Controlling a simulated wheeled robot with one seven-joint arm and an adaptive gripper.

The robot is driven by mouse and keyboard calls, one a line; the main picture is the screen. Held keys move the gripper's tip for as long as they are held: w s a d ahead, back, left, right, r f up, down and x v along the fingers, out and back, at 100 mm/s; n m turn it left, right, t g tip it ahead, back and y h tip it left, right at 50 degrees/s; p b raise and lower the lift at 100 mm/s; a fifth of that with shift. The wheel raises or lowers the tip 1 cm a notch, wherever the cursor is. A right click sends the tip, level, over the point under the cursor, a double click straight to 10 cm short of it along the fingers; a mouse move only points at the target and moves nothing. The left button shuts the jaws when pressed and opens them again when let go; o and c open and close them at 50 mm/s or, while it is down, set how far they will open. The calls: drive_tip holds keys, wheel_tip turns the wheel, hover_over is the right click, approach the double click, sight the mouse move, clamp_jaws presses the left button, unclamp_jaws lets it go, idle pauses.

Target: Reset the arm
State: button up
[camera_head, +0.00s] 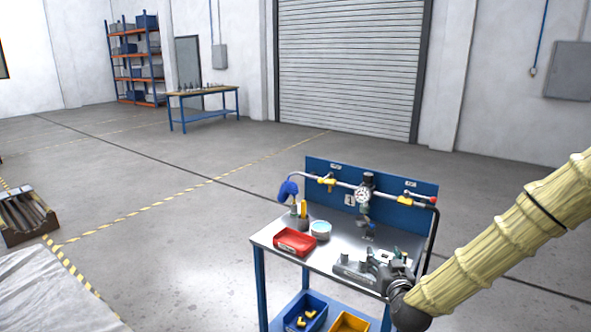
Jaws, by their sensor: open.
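My arm, in a cream ribbed sleeve, comes in from the right and ends in a dark wrist low at the bench's right end. My gripper (383,258) appears as grey parts just above that wrist, over the bench's right side. It is open, and I see nothing held in it. Its fingers are small and blend with the grey vise-like fixture (352,270) beside it, so contact cannot be told. Behind is a pipe on a blue panel (336,171), with a left yellow-handled valve (327,181), a right yellow-handled valve (411,196) and a round gauge (362,195).
The metal-topped bench (270,236) holds a red tray (294,242) and a round pale container (320,229). A blue bin (305,312) and yellow bin (349,322) sit below. A brown crate (27,215) stands far left. The floor between is clear.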

drive_tip(key=s+a+f+g+y, duration=0.15)
drive_tip(key=s+f+g, duration=0.25)
drive_tip(key=s+f, duration=0.65)
drive_tip(key=s+a+f+g+y, duration=0.1)
drive_tip(key=s+a+f+g, duration=0.2)
drive_tip(key=s+f, duration=0.75)
drive_tip(key=s+d+f+g+h, duration=0.1)
drive_tip(key=s+f+g, duration=0.3)
drive_tip(key=s+f, duration=0.4)
drive_tip(key=s+d+f+g+h, duration=0.1)
drive_tip(key=s+f+g, duration=0.4)
drive_tip(key=s, duration=1.7)
wheel_tip(320, 180, down, 3)
drive_tip(key=shift+d+f, duration=0.2)
drive_tip(key=shift+d, duration=0.35)
